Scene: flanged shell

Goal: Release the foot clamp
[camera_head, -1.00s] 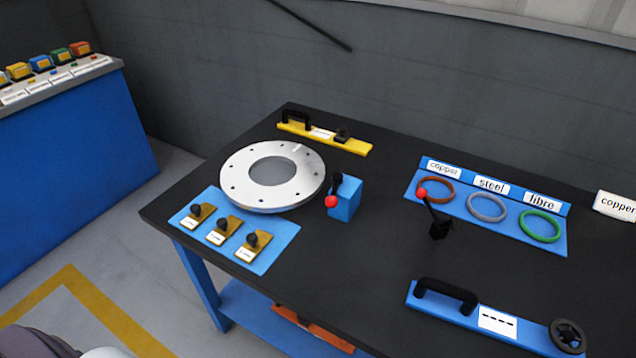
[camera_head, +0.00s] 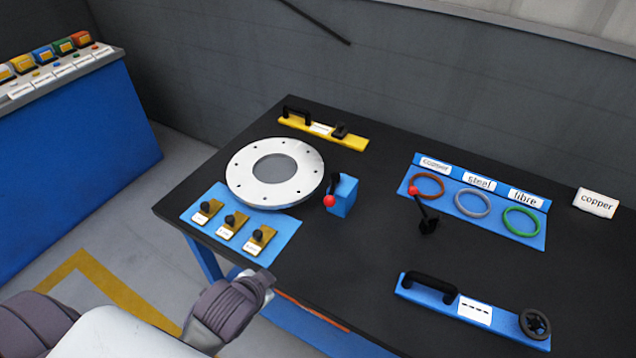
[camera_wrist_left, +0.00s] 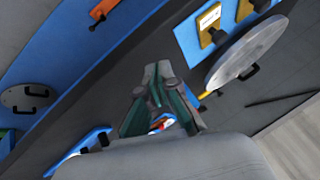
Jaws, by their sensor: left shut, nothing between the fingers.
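A white flanged ring plate (camera_head: 240,180) with holes around its rim lies on the black table. Just right of it stands a blue block with a red-ball lever (camera_head: 342,196). A second black lever with a red ball (camera_head: 426,214) stands alone further right. I cannot tell which of the two is the foot clamp. My left gripper (camera_head: 268,281) is at the table's front edge, below the small knobs and apart from both levers. In the left wrist view its fingers (camera_wrist_left: 158,82) are shut and empty. My right gripper is not in view.
A blue mat (camera_head: 283,226) with several black-knobbed brass pieces lies at the front left. A yellow bar (camera_head: 352,142) with a handle is at the back. Labelled rings on a blue board (camera_head: 480,230) and a blue handled bar (camera_head: 447,299) are right.

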